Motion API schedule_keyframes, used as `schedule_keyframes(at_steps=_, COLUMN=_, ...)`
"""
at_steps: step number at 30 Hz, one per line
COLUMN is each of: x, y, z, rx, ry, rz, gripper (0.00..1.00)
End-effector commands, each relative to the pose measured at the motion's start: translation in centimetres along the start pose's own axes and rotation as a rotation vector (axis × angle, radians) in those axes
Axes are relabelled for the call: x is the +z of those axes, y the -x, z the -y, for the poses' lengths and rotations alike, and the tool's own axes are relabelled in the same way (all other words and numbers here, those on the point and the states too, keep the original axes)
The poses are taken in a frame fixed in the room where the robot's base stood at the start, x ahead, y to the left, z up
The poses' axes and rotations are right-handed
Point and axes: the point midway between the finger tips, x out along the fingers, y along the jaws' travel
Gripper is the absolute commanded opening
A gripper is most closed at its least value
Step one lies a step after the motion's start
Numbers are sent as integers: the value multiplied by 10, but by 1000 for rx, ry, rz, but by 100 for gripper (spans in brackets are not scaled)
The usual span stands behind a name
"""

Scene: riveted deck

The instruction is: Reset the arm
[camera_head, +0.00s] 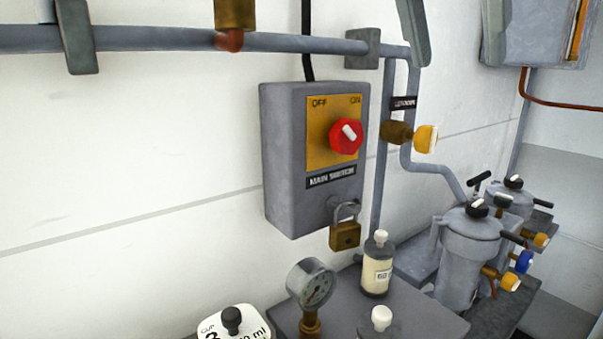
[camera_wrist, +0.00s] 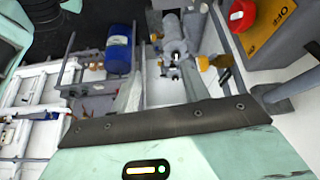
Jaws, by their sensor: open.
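My gripper (camera_wrist: 158,72) shows in the wrist view beyond a dark bar on the mint-coloured wrist body. Its two pale grey fingers stand apart with nothing held between them. In the head view, two grey finger-like pieces, which look like my gripper (camera_head: 456,62), hang from the top edge, right of the switch box. The rest of my arm is out of the head view. The wrist view is tilted, with a red knob on a yellow plate (camera_wrist: 268,28) at its upper right.
A grey main switch box (camera_head: 282,160) with a red knob (camera_head: 346,136) and brass padlock (camera_head: 345,235) is on the white wall. A pipe (camera_head: 280,43) runs above. Below stand a gauge (camera_head: 312,285), a bottle (camera_head: 377,270) and grey filter housings (camera_head: 466,255). A blue cylinder (camera_wrist: 118,50) shows beyond my fingers.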

Motion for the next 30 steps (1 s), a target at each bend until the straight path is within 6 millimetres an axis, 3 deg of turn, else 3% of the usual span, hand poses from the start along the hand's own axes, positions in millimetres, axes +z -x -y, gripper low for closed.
schedule_keyframes(at_steps=8, x=24, y=-33, z=12, rx=-18, ry=244, rz=59, gripper=45)
schedule_keyframes(at_steps=17, x=76, y=-102, z=19, rx=-92, ry=679, rz=193, gripper=45)
schedule_keyframes(at_steps=24, x=144, y=-190, z=-11, rx=-277, ry=1157, rz=354, gripper=45)
schedule_keyframes(at_steps=30, x=178, y=-238, z=-47, rx=-423, ry=1383, rz=389, gripper=45)
